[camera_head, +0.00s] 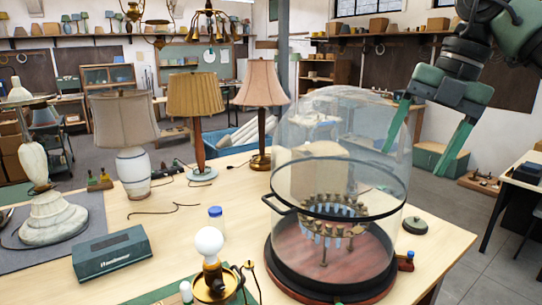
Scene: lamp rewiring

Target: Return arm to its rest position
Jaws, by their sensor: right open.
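My right arm comes in from the top right. Its right gripper (416,161) has two green fingers spread wide apart, with nothing between them. It is raised at the right side of the glass dome (330,135), and the left finger overlaps the dome's edge in the picture. I cannot tell whether they touch. The dome has a dark band with a handle and stands over a round reddish base (330,262) with a ring of small brown and blue pieces inside. My left gripper is not in view.
The wooden table (160,225) holds three shaded lamps, including a pink-shaded one (262,85), a teal box (112,253), a blue-capped jar (216,217) and a bulb on a brass fitting (210,242). A dark green lid (414,225) lies right of the dome. Open floor is at the right.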

